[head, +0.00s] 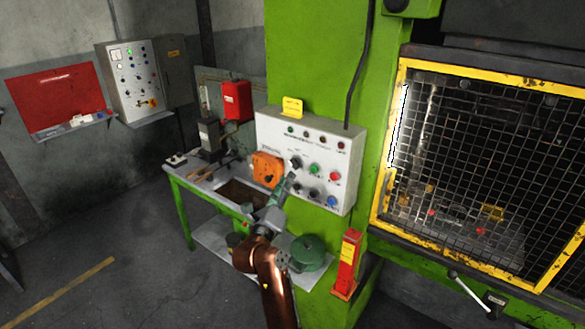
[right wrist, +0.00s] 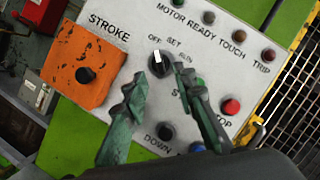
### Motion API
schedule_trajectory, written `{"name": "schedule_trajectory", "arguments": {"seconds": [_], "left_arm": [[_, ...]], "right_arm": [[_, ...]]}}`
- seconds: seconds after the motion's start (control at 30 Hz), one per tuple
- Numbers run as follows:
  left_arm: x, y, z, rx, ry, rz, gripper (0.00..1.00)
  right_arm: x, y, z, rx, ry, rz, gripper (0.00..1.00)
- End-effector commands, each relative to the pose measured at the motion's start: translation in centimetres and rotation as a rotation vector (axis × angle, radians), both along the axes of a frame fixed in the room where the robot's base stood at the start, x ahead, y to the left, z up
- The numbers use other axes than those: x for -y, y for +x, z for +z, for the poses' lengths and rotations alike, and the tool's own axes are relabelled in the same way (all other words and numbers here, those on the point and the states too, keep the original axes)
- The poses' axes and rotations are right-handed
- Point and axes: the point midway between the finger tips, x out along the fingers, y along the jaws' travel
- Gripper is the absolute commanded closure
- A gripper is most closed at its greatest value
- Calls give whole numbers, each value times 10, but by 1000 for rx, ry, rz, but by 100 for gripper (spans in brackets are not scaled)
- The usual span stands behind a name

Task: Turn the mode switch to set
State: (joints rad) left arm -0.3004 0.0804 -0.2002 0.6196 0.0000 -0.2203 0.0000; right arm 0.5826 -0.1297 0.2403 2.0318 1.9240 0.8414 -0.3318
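The mode switch (right wrist: 160,63) is a round black knob on the pale control panel (head: 325,150), with the words OFF, SET and RUN around it. Its white mark points up in the right wrist view, towards OFF. It also shows in the head view (head: 296,162). My right gripper (head: 288,182) is in front of the panel, just below the knob. In the right wrist view its two green fingers (right wrist: 158,78) are apart and empty, with the knob just beyond the tips. I cannot tell whether they touch it. My left gripper is not in view.
An orange STROKE plate (right wrist: 88,62) with a black knob lies left of the switch. A green button (head: 314,169) and a red button (head: 335,176) sit to its right. A yellow mesh guard (head: 480,160) stands right, and a green bench (head: 185,205) left.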

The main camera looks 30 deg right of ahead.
Motion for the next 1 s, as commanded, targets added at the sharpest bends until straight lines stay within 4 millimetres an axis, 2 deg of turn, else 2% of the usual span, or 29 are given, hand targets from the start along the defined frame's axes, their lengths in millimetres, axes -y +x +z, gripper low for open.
{"name": "schedule_trajectory", "arguments": {"seconds": [0.2,0.4,0.77,1.0], "left_arm": [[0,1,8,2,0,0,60],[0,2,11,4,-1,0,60],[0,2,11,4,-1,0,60],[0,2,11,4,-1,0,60]], "right_arm": [[27,22,12,-2,-4,-2,75],[44,36,16,-2,-4,-2,75],[49,39,17,-2,-4,-1,75],[48,39,17,-2,-4,-1,90]]}}
